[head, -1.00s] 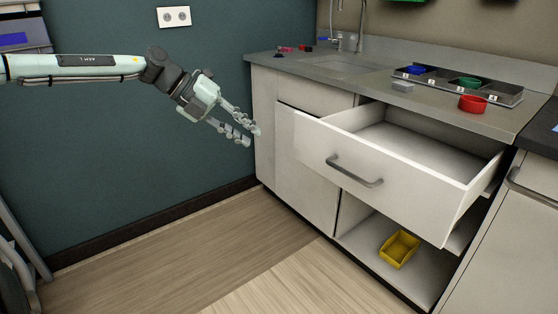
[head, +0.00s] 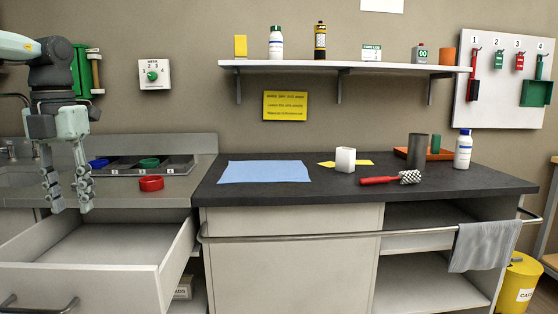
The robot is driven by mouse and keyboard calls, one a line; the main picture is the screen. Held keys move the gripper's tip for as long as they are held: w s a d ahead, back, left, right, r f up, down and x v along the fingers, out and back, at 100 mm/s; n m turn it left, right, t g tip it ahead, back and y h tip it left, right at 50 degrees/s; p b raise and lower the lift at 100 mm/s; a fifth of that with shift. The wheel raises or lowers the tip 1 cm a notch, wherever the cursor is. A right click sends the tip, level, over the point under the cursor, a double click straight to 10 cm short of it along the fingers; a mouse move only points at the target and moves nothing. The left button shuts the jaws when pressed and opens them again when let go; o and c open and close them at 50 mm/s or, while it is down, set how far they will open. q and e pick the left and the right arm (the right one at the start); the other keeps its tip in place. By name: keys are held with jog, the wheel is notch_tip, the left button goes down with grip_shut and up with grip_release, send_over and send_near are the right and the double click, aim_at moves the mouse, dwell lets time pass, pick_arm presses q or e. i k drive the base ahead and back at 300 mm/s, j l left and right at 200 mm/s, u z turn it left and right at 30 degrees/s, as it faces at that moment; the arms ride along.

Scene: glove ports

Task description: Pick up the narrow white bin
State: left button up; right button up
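A small white upright container (head: 345,159), narrow and box-like, stands on the dark countertop right of centre; it is the only thing in view that fits the narrow white bin. My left gripper (head: 69,206) points down at the far left, in front of the grey counter and over the open drawer. Its two fingers are apart with nothing between them. It is well to the left of the white container and not touching it. My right gripper is not in view.
Beside the container are a yellow piece (head: 358,163), a red-handled brush (head: 391,179), a dark cylinder (head: 417,152) and a white bottle (head: 463,149). A blue cloth (head: 265,171) lies left of it. The drawer (head: 150,270) stands open. A rail (head: 300,237) crosses the counter front.

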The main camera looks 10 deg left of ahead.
aim_at(345, 158)
jog(key=i+z, duration=0.2)
jog(key=z, duration=0.25)
jog(key=i+j+z, duration=0.15)
jog(key=z, duration=0.35)
jog(key=i+j+z, duration=0.25)
jog(key=z, duration=0.2)
jog(key=i+j+z, duration=0.1)
jog(key=j, duration=0.25)
jog(key=i+j+z, duration=0.1)
jog(key=i+j, duration=0.2)
jog(key=i+j+z, duration=0.1)
jog(key=j, duration=0.4)
jog(key=i+l, duration=0.05)
jog(key=i, duration=0.05)
